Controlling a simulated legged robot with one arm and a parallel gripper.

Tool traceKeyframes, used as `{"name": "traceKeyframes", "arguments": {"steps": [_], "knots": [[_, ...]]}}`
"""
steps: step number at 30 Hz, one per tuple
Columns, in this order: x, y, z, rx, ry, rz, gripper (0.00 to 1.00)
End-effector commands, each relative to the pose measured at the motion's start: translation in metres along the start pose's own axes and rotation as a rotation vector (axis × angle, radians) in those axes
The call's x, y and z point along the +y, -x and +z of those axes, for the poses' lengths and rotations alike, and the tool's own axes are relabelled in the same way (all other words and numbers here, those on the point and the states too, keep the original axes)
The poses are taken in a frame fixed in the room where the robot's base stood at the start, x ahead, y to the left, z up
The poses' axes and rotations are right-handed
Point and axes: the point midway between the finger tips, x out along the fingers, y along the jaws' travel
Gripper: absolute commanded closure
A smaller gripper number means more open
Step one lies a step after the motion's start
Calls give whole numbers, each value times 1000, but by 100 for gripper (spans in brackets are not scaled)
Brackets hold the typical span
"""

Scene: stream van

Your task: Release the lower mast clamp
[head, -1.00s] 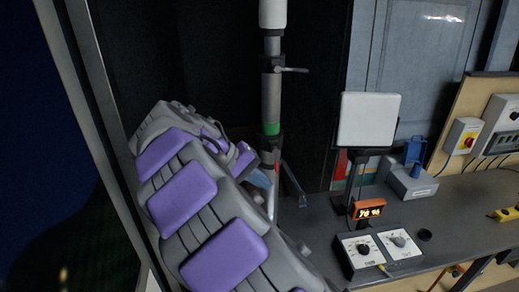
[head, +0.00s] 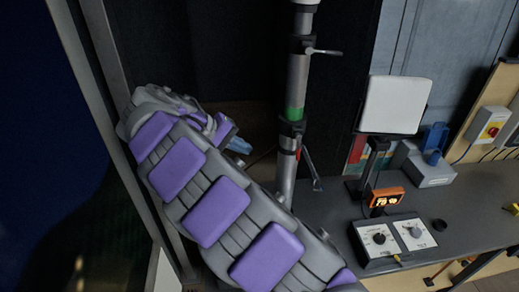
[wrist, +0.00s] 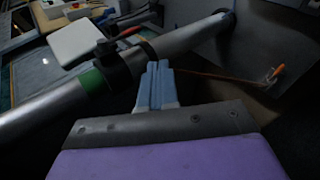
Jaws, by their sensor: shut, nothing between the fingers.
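The grey mast (head: 297,80) stands upright in the head view, with a green band (head: 294,113) on it. The lower mast clamp (head: 291,129) is a dark collar just below the band. Its lever (head: 313,172) hangs downward, angled out to the right. In the wrist view the mast crosses diagonally, with the dark clamp collar (wrist: 112,63) beside the green band and a red part (wrist: 132,31) near it. My gripper (head: 238,146) is left of the mast in the head view. Its blue fingers (wrist: 157,72) are shut and empty, close to the mast in the wrist view; contact cannot be told.
An upper clamp (head: 304,46) with a sideways lever sits higher on the mast. Right of the mast, a bench (head: 455,210) carries a white panel (head: 394,104) on a stand, an orange-lit display (head: 387,197) and a two-knob control box (head: 394,240).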

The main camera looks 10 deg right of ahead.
Motion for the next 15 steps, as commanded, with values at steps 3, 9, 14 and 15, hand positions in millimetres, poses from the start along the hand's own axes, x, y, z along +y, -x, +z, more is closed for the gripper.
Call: {"name": "traceKeyframes", "arguments": {"steps": [3, 9, 14, 15], "knots": [[7, -20, 4, -4, -6, -6, 100], [5, -57, 4, -7, -4, -6, 100], [-1, -82, 2, -9, -1, 2, 100], [-2, -88, 1, -7, -1, 3, 100]]}}
